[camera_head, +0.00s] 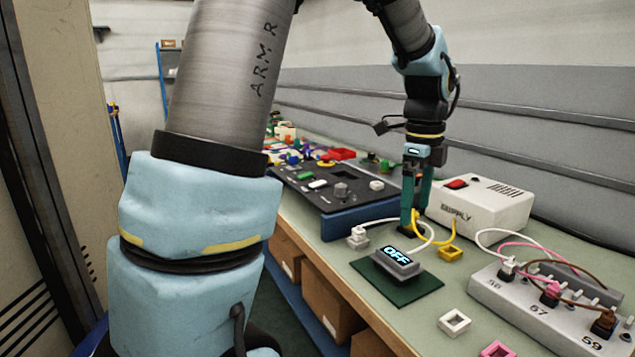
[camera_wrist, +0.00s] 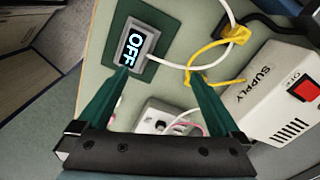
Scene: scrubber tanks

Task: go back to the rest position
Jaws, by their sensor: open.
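My gripper (camera_head: 415,212) points down over the bench, between the grey display box and the white supply box. In the wrist view my gripper (camera_wrist: 157,82) shows two green fingers spread apart with nothing held between them. The display box (camera_head: 397,263) reads "OFF" and sits on a dark green plate (camera_head: 420,290); it also shows in the wrist view (camera_wrist: 136,46). A white cable and a yellow cable (camera_wrist: 212,68) run close to the fingers; I cannot tell whether a finger touches the yellow one.
The white supply box (camera_head: 485,205) with a red switch stands right of my gripper. A grey socket block (camera_head: 500,290) with several plugged cables is at front right. A dark control panel (camera_head: 335,190) lies behind. A grey wall (camera_head: 540,130) runs along the bench.

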